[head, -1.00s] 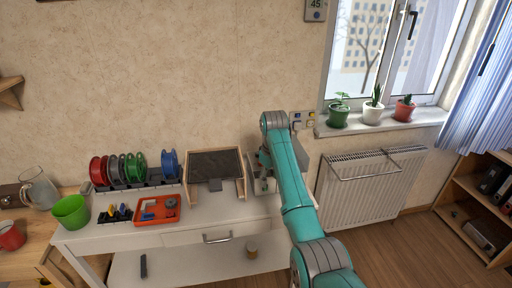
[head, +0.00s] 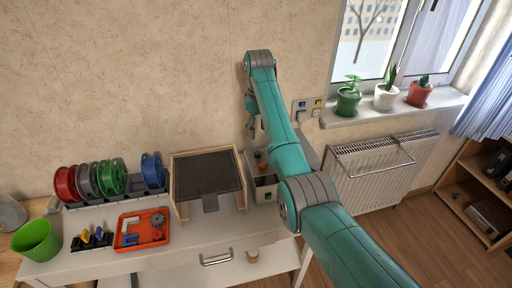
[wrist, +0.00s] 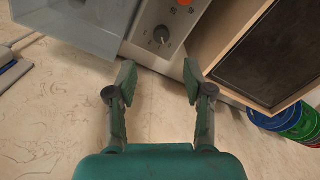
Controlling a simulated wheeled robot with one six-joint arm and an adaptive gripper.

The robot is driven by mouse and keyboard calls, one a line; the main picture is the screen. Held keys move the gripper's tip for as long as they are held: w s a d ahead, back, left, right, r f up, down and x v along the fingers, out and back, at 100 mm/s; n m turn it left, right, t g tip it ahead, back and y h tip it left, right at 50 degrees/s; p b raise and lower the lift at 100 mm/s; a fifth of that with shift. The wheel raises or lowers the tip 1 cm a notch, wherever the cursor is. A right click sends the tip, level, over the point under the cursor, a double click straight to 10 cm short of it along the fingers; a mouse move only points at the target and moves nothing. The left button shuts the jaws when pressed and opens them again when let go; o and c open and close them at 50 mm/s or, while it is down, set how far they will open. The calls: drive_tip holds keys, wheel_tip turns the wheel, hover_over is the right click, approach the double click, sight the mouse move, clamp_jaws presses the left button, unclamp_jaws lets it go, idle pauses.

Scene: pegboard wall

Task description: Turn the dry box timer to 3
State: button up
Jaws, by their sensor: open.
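The dry box (head: 262,184) is a pale unit on the white bench, right of the wood-framed dark panel, partly hidden by my arm. In the wrist view its light control panel (wrist: 150,22) shows a black round knob (wrist: 161,35) with small marks around it, and an orange-red knob above. I cannot read the knob's setting. A grey translucent bin-like part (wrist: 75,22) is left of the panel. My gripper (wrist: 159,78) is open and empty, its two fingers spread just below the black knob in the picture, not around it. In the head view my gripper (head: 252,128) is above the dry box.
The wood-framed dark panel (head: 208,172) stands close beside the dry box. Filament spools (head: 110,177), an orange tray (head: 142,229) and a green cup (head: 36,240) are further left. Wall sockets (head: 307,106), the sill's potted plants and a radiator (head: 375,172) are at right.

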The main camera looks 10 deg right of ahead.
sight(258, 152)
wheel_tip(258, 152, down, 10)
drive_tip(key=shift+r, duration=0.1)
idle(0.4)
clamp_jaws()
